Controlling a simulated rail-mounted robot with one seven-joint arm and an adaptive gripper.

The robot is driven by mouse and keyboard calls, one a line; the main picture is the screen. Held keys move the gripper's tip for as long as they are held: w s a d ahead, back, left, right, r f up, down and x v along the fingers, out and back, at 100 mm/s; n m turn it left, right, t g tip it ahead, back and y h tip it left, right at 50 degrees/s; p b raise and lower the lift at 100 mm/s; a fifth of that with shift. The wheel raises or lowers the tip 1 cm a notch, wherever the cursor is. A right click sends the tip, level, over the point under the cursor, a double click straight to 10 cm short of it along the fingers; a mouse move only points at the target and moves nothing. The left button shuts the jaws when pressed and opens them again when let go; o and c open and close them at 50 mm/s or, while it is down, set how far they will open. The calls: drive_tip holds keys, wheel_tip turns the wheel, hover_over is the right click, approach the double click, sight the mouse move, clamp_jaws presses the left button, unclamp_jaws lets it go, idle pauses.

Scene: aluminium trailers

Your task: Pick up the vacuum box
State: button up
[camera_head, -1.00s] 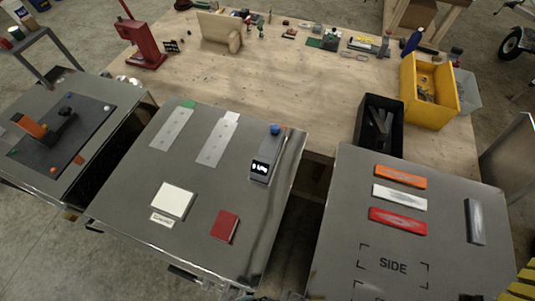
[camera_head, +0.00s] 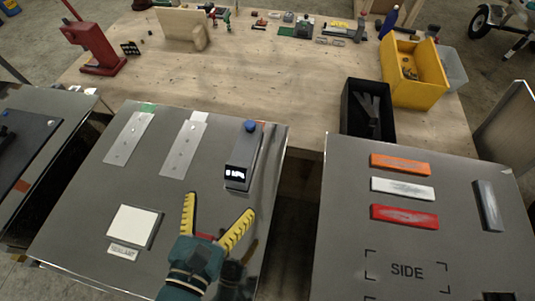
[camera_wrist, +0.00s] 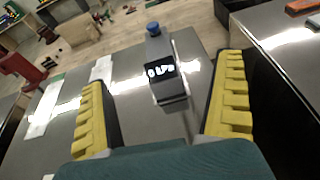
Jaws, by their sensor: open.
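A grey box with a blue knob and a lit display (camera_head: 241,160), which I take as the vacuum box, lies on the middle grey metal table (camera_head: 85,205) near its right edge. It also shows in the wrist view (camera_wrist: 170,85), framed between my fingers. My gripper (camera_head: 220,204) has yellow ribbed fingers spread wide, with nothing between them. In the head view it is nearer the camera than the box, below and slightly left of it, and not touching it. The wrist view also shows my gripper (camera_wrist: 163,72) open.
A white square pad (camera_head: 134,226) and two pale strips (camera_head: 128,138) lie on the same table. A red block (camera_head: 205,237) is mostly hidden behind my gripper. A right table (camera_head: 340,210) holds coloured bars, across a gap. A black bin (camera_head: 352,125) and yellow bin (camera_head: 425,92) stand behind.

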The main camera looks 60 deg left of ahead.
sight(236, 170)
drive_tip(key=shift+n+g+h, duration=0.3)
drive_tip(key=shift+n+g, duration=0.2)
drive_tip(key=shift+g, duration=0.1)
drive_tip(key=w+a+f, duration=0.1)
drive_tip(key=a+f, duration=0.1)
drive_tip(key=w+a+f, duration=0.2)
drive_tip(key=a, duration=0.1)
drive_tip(key=w+a+f+p, duration=0.1)
drive_tip(key=a+f, duration=0.1)
drive_tip(key=f, duration=0.1)
drive_tip(key=shift+w+a+f, duration=0.1)
drive_tip(key=shift+w+a, duration=0.3)
drive_tip(key=x, duration=0.4)
drive_tip(key=shift+w+a+f, duration=0.1)
drive_tip(key=shift+w+a, duration=0.2)
drive_tip(key=shift+w+a+f, duration=0.2)
drive_tip(key=shift+a+f, duration=0.05)
drive_tip(key=c, duration=1.3)
drive_tip(key=shift+r, duration=0.2)
drive_tip(key=shift+c, duration=0.3)
wheel_tip(236, 170, up, 10)
drive_tip(key=shift+p, duration=0.9)
